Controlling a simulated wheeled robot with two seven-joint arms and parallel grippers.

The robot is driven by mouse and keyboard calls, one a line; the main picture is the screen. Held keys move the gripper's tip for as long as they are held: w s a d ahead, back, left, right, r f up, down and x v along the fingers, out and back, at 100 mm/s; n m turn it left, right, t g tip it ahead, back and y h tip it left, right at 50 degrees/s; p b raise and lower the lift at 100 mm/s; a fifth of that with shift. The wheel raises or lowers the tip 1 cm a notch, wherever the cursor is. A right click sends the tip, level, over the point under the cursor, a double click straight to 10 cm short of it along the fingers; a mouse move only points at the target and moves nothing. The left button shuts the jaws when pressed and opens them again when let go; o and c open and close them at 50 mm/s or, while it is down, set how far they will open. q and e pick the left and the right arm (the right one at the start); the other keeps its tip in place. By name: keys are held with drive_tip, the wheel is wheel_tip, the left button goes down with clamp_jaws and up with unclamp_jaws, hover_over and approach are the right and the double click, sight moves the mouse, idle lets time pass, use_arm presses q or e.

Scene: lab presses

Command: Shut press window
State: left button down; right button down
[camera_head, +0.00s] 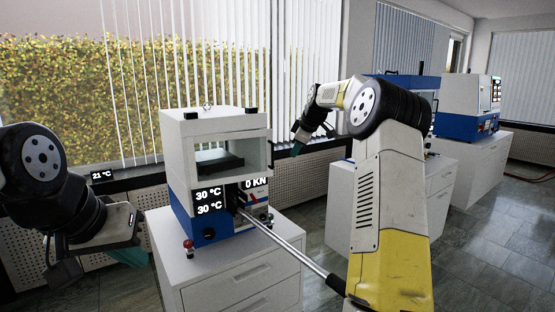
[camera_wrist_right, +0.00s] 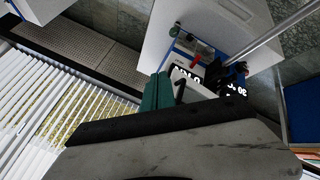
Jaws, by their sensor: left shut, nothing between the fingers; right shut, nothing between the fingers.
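The press (camera_head: 180,150) is a white housing on a blue base, standing on a white cabinet. Its front opening shows a dark plate (camera_head: 219,163) inside. I cannot make out clearly where the window panel is. My right gripper (camera_head: 300,143) is to the right of the press housing, apart from it in the head view, with teal fingers together and empty. In the right wrist view its teal fingers (camera_wrist_right: 157,92) are beside the press's lower front (camera_wrist_right: 205,60). My left gripper (camera_head: 132,256) is low at the left, shut and empty, left of the cabinet.
A red knob (camera_head: 188,245) stands at the cabinet's left front. Other presses (camera_head: 468,105) stand on cabinets at the right. Blinds and a window are behind.

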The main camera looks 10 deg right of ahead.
drive_tip(key=n+t+y, duration=0.2)
drive_tip(key=n+t, duration=0.7)
drive_tip(key=t, duration=0.1)
approach(271, 172)
drive_tip(key=x, duration=0.7)
drive_tip(key=shift+s+f, duration=0.1)
drive_tip(key=shift+f, duration=0.15)
drive_tip(key=shift+a, duration=0.1)
drive_tip(key=x, duration=0.5)
drive_tip(key=shift+r, duration=0.35)
